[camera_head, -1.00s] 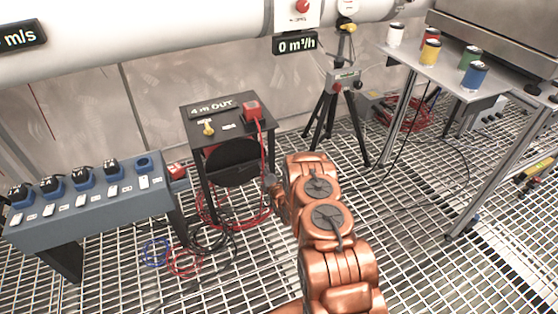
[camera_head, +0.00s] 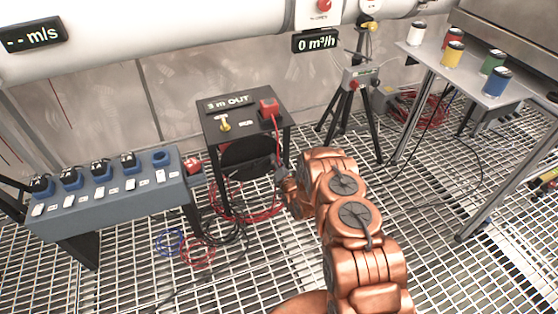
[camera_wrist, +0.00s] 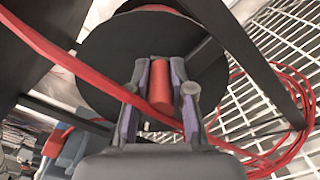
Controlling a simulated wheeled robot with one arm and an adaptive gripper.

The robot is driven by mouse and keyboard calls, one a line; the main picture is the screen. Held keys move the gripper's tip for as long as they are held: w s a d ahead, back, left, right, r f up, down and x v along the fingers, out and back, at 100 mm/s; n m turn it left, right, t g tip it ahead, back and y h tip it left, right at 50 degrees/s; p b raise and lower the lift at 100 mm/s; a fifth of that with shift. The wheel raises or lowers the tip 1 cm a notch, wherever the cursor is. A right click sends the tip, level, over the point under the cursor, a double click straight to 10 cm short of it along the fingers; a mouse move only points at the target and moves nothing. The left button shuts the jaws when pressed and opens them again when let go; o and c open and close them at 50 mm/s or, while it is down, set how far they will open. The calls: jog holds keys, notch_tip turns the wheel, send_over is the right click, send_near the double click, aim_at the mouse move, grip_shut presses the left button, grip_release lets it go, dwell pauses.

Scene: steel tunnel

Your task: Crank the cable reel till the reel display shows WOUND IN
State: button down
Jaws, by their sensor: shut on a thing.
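The cable reel is a black drum (camera_head: 246,154) under a dark stand (camera_head: 240,123); its dark disc (camera_wrist: 108,52) also fills the back of the wrist view. The reel display (camera_head: 228,103) on the stand's top reads 3 m OUT. My gripper (camera_wrist: 160,78) is shut on the red crank handle (camera_wrist: 159,88), with one finger on each side of it. In the head view, my gripper (camera_head: 280,173) is at the drum's right side and the handle cannot be made out. A red cable (camera_wrist: 62,61) crosses the wrist view, passing by the handle.
Loose red cable (camera_wrist: 284,112) lies in loops on the grating by the stand. A blue-grey bench (camera_head: 112,203) with several black-topped blue items stands at left. A tripod (camera_head: 350,118) stands behind at right, and a table (camera_head: 493,92) with coloured cans is farther right.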

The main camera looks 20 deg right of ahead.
jog(key=shift+a, duration=0.2)
jog(key=c, duration=1.3)
grip_release()
jog(key=shift+f, duration=0.1)
jog(key=shift+c, duration=0.2)
jog(key=o, duration=0.3)
jog(key=shift+d, duration=0.15)
jog(key=shift+s+d, duration=0.15)
jog(key=shift+s, duration=1.85)
jog(key=shift+s+d, duration=0.15)
jog(key=shift+s, duration=1.8)
jog(key=shift+s+d, duration=0.15)
jog(key=shift+s, duration=1.85)
